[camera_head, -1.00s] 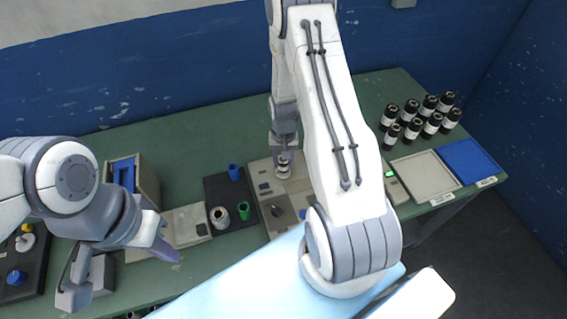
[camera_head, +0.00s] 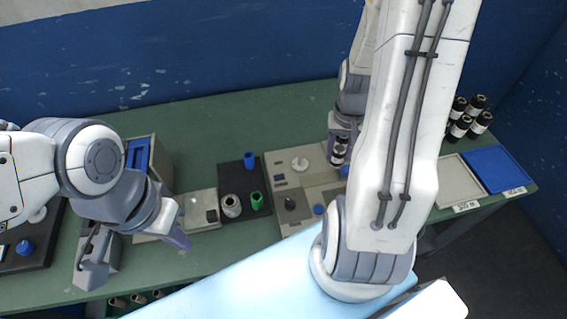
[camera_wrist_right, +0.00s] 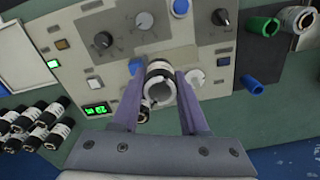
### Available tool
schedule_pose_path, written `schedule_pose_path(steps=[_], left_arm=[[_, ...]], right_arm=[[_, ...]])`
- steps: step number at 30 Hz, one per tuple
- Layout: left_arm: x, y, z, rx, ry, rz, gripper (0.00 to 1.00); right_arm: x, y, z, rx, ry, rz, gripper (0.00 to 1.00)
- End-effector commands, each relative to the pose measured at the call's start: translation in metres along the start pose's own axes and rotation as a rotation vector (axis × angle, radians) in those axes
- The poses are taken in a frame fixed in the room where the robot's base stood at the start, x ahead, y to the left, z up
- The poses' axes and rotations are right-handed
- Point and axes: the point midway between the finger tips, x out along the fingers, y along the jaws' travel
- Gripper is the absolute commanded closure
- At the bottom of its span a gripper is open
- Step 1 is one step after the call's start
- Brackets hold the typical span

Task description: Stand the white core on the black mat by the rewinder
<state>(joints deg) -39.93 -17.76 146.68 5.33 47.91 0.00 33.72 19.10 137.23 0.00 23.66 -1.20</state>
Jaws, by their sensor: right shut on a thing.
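My right gripper (camera_wrist_right: 160,98) is shut on a short cylinder (camera_wrist_right: 158,70) with black and white bands and a pale, hollow end. In the head view this cylinder (camera_head: 339,151) is upright over the grey machine panel; I cannot tell whether it touches it. The black mat (camera_head: 238,176) lies left of the panel. On it stand a whitish core (camera_head: 232,206) with a dark bore, a green core (camera_head: 257,201) and a blue core (camera_head: 250,161). My left gripper (camera_head: 178,238) hangs near the table's front left; its jaw gap is unclear.
The grey panel (camera_head: 290,187) carries knobs and a pale round hub (camera_head: 299,164). A grey tray (camera_head: 457,180) and blue tray (camera_head: 497,168) lie there. A blue-topped box (camera_head: 140,155) stands left.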

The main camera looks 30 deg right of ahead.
Motion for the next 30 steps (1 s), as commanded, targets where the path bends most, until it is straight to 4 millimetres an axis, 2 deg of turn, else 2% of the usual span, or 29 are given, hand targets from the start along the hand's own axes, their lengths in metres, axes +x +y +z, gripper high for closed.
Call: schedule_pose_path(steps=[2,5,12,16,23,30], left_arm=[[0.003,0.000,0.000,0.000,0.000,0.000,1.00],[0.017,-0.001,0.001,0.000,0.000,0.000,1.00],[0.066,-0.005,0.004,0.000,0.000,0.000,1.00],[0.082,-0.006,0.004,0.000,0.000,0.000,1.00],[0.088,-0.006,0.005,0.001,0.000,0.000,1.00],[0.081,-0.006,0.004,0.000,0.000,0.000,1.00]], right_arm=[[0.002,-0.002,0.001,-0.011,0.000,0.000,1.00],[0.010,-0.015,0.000,-0.073,0.002,0.000,1.00],[0.032,-0.077,0.007,-0.363,0.005,0.000,1.00],[0.037,-0.104,0.016,-0.492,0.004,0.000,1.00],[0.043,-0.132,0.021,-0.582,-0.001,0.000,1.00],[0.073,-0.183,0.012,-0.583,-0.004,0.001,1.00]])
